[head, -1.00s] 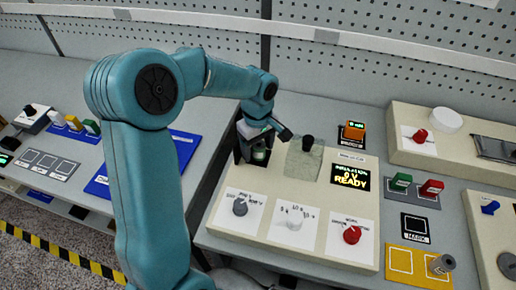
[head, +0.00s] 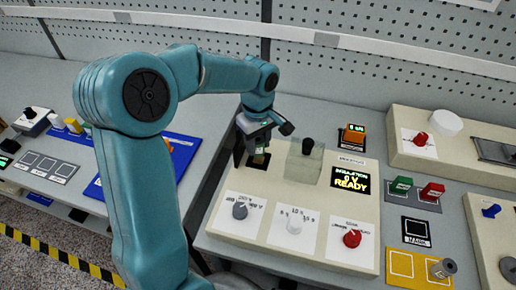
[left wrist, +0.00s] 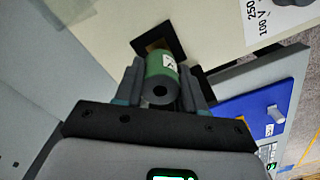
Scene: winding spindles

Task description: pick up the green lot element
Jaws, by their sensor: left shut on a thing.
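The green lot element is a short green cylinder (left wrist: 161,76) with a white label and a dark hole in its end, in the left wrist view. My left gripper (left wrist: 160,90) is shut on it, one finger on each side. In the head view my left gripper (head: 258,150) is over the black square pad (head: 257,167) on the beige console. The element is mostly hidden by the gripper in the head view. My right gripper is not in view.
A clear box (head: 303,165) with a black knob stands close right of the gripper. A display (head: 351,179) reads READY. Green (head: 401,185) and red (head: 432,192) blocks stand to the right.

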